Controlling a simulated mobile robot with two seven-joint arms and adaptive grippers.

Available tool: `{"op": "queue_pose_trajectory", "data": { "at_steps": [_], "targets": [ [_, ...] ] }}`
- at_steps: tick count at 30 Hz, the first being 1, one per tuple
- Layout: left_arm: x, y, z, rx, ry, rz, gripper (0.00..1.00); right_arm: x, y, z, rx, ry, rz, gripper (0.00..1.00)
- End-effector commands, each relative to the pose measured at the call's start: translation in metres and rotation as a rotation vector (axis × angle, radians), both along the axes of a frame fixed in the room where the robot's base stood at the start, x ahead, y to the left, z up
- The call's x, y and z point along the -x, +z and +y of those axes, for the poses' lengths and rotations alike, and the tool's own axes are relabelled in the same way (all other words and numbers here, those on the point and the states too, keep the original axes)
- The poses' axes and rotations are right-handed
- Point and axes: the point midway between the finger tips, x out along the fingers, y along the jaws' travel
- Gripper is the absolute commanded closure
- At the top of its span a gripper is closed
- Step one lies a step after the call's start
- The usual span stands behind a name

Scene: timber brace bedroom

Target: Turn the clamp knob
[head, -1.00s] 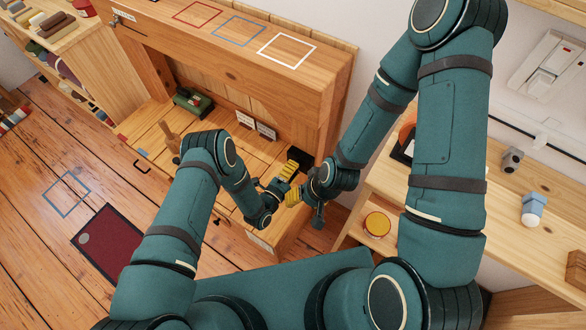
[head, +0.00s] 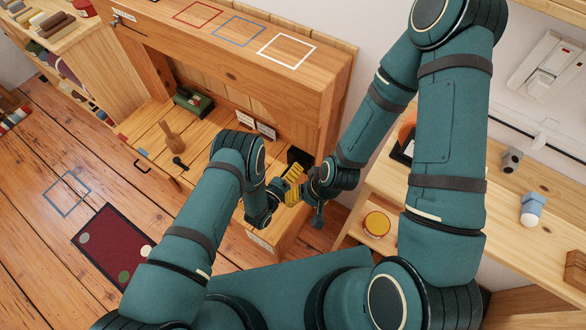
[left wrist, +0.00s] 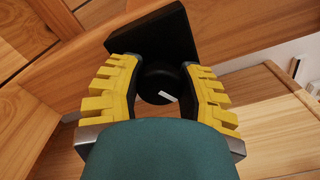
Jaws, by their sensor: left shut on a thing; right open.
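The clamp knob (left wrist: 162,88) is round and black with a small white mark, and sits in front of a black block (left wrist: 150,42) fixed by the wood. In the head view the black block (head: 301,158) shows at the right end of the desk, but the knob is hidden. My left gripper (left wrist: 163,80) has its yellow fingers on both sides of the knob and is shut on it. It also shows in the head view (head: 293,173).
The desk top (head: 203,148) holds a wooden tool (head: 172,138) and a green box (head: 194,102). A thick cabinet side stands close behind the block. A dark red mat (head: 108,240) lies on the floor.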

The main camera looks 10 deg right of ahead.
Motion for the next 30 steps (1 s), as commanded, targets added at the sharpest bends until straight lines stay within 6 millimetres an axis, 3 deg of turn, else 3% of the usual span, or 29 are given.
{"op": "queue_pose_trajectory", "data": {
  "at_steps": [11,12,15,25,30],
  "targets": [
    [-0.001,0.000,0.002,-0.004,0.004,-0.006,0.98,0.000,0.000,0.000,0.000,0.000,0.000,0.47],
    [-0.001,0.000,0.002,-0.003,0.004,-0.005,0.56,0.000,0.000,0.000,0.000,0.000,0.000,0.47],
    [-0.001,0.000,0.001,-0.004,0.003,-0.005,0.28,0.000,0.000,0.000,0.000,0.000,0.000,0.47],
    [0.001,0.000,0.002,-0.003,0.001,-0.003,0.28,0.000,0.000,0.000,0.000,0.000,0.000,0.47],
    [0.013,-0.001,0.014,-0.005,0.002,-0.001,0.28,0.000,0.000,0.000,0.000,0.000,0.000,0.47]
  ]
}}
